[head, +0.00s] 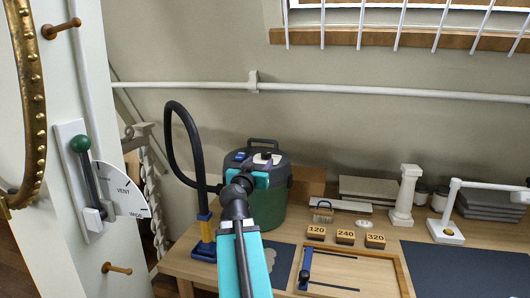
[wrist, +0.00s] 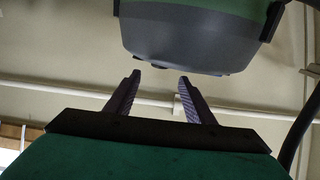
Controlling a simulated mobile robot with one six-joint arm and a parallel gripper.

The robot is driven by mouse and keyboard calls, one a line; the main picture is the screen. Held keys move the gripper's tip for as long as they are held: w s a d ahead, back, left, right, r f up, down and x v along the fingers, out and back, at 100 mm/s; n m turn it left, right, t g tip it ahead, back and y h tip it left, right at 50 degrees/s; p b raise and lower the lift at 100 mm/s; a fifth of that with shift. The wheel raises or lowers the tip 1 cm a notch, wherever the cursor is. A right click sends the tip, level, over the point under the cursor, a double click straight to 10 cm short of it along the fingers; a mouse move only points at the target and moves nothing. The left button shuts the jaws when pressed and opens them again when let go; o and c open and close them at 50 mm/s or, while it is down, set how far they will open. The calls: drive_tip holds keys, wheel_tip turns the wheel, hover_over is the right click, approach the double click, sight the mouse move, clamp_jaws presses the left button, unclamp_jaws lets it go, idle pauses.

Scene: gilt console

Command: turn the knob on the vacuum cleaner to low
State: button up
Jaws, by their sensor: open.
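The vacuum cleaner (head: 272,208) has a green drum, a dark grey lid and a black handle, and stands on the wooden bench. A blue piece and a small pale part (head: 262,157) show on top of its lid; I cannot tell whether the pale part is the knob or read any setting. My arm reaches up in front of the vacuum, hiding part of it, and the fingers are not clear in the head view. In the wrist view, which looks upside down, my gripper (wrist: 158,82) is open and empty, apart from the grey lid (wrist: 185,45). No knob shows there.
A black hose (head: 168,140) loops up left of the vacuum to a blue and yellow fitting (head: 204,235). A lever panel (head: 72,165) is on the left. Numbered wooden blocks (head: 345,237), a white column (head: 405,195) and a white lamp (head: 447,230) stand right on the bench.

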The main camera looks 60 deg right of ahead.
sight(265, 155)
drive_tip(key=shift+p+x, duration=0.75)
drive_tip(key=shift+x, duration=3.3)
drive_tip(key=c, duration=1.1)
drive_tip(key=shift+o, duration=0.2)
